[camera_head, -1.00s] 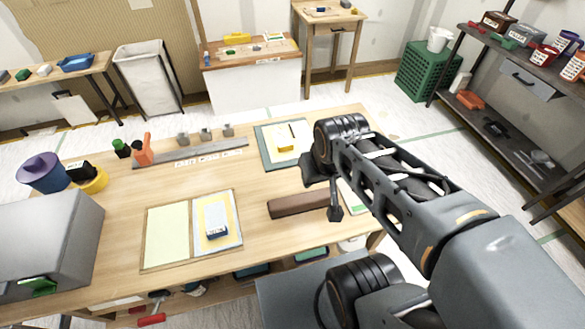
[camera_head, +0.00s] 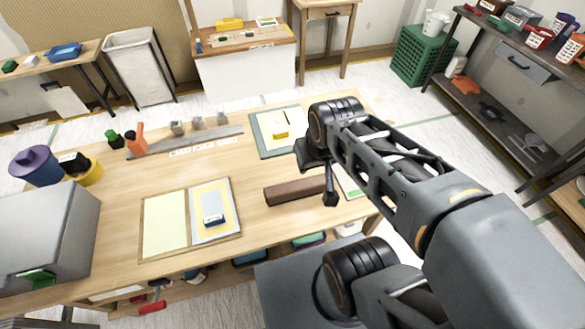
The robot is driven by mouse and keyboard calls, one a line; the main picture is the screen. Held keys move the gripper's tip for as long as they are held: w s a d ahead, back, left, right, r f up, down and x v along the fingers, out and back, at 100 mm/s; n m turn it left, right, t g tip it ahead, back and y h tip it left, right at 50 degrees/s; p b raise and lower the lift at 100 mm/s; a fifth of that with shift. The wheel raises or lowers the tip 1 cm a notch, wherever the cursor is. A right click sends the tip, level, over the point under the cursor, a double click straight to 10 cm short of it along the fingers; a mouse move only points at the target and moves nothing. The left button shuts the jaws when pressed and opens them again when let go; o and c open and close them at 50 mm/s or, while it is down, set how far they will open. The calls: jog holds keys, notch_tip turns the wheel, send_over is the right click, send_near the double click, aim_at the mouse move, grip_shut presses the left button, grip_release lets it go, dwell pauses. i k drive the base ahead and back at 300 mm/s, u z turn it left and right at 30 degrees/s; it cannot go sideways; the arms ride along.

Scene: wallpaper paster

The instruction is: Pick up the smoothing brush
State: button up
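No object is clearly recognisable as the smoothing brush. A small white and blue block with a label (camera_head: 213,216) lies on the right panel of a two-part board (camera_head: 165,222) on the wooden table. A yellow block (camera_head: 281,131) lies on a green-edged mat (camera_head: 262,148) farther back. A long brown bar (camera_head: 293,190) lies on the table near its front right. My gripper (camera_head: 329,190) points down from the end of my arm, in front of the bar's right end in the picture. Its fingers are small and dark, and their opening is not readable. I see nothing held.
A grey box (camera_head: 45,240), a purple-lidded pot (camera_head: 36,166) and a yellow container (camera_head: 90,172) stand at the table's left. A metal strip (camera_head: 185,142) with small blocks runs along the back. Bare table (camera_head: 120,200) lies left of the board. Shelves (camera_head: 470,100) stand at right.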

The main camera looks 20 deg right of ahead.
aim_at(287, 192)
jog(key=k, duration=1.3)
jog(key=u, duration=0.9)
jog(key=i, duration=1.15)
jog(key=z, duration=0.15)
